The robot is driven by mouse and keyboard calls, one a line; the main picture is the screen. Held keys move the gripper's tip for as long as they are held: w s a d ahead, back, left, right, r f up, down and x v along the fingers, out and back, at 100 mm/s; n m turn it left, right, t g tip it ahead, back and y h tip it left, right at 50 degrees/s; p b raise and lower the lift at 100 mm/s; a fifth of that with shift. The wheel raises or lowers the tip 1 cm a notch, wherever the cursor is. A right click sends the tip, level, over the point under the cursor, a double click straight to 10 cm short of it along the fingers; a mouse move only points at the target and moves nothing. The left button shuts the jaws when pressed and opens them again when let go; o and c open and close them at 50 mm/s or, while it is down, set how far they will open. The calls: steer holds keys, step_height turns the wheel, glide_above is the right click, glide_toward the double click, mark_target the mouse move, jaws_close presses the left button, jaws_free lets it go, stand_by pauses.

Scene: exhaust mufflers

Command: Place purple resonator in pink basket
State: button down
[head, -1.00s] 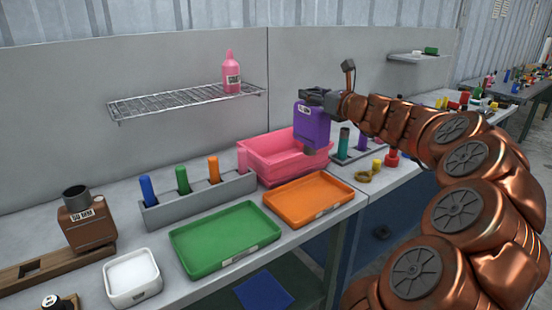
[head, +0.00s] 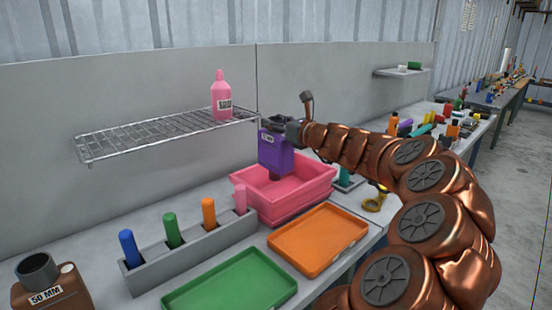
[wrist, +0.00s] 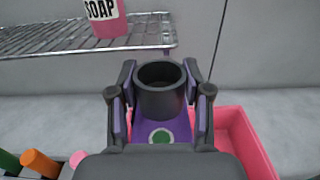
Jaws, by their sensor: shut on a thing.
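The purple resonator (head: 275,155) hangs upright from my gripper (head: 280,124), above the pink basket (head: 303,204). In the wrist view the fingers of my gripper (wrist: 159,100) are shut on the dark round neck of the purple resonator (wrist: 150,131). A green dot shows on its purple top. The pink basket (wrist: 246,141) shows below and to the right in the wrist view. In the head view the resonator's lower end overlaps the back left part of the basket, and it appears held above the basket floor. Part of the basket interior is hidden behind the resonator.
A wire shelf (head: 150,137) with a pink soap bottle (head: 221,96) is at the left, close to the resonator. A grey rack (head: 190,250) with coloured cylinders, an orange tray (head: 318,240) and a green tray (head: 232,288) lie in front. A brown resonator (head: 48,290) stands at lower left.

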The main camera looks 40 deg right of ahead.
mark_target(277, 153)
step_height(277, 153, down, 10)
steer(key=shift+s+d+r+b, duration=0.15)
steer(key=shift+r+b, duration=0.1)
steer(key=shift+b, duration=0.25)
steer(key=w+d+f+p, duration=0.1)
steer(key=w+d, duration=0.4)
steer(key=shift+w+d, duration=0.25)
steer(key=shift+d, duration=0.15)
stand_by(0.4)
steer(key=shift+f, duration=0.1)
steer(key=c, duration=0.5)
jaws_free()
